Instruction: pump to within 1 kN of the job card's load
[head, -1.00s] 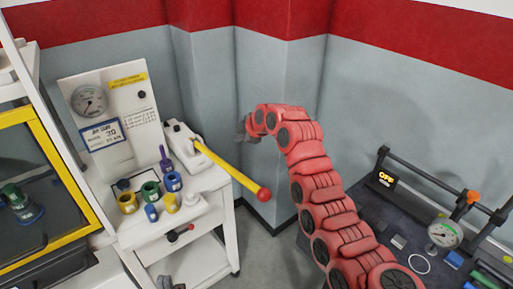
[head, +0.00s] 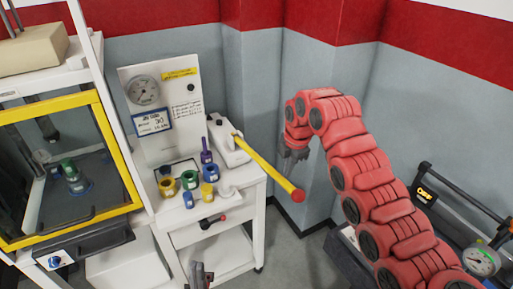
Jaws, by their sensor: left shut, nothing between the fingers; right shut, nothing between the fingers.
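The pump (head: 228,143) is a white block on the white cart, with a long yellow handle (head: 268,168) sloping down to the right to a red knob (head: 298,195). A round dial gauge (head: 143,90) is on the upright white panel; its needle is too small to read. The blue-edged job card (head: 153,122) below it seems to show 30; its smaller print is unclear. My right gripper (head: 287,168) is shut and empty, behind and above the handle's knob end, apparently apart from it. My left gripper (head: 201,277) is shut and empty at the bottom edge, below the cart's front.
Several coloured ring-shaped parts (head: 189,180) stand on the cart top (head: 166,208). A yellow-framed test chamber (head: 140,196) is at left. A dark bench with another gauge (head: 481,262) is at right.

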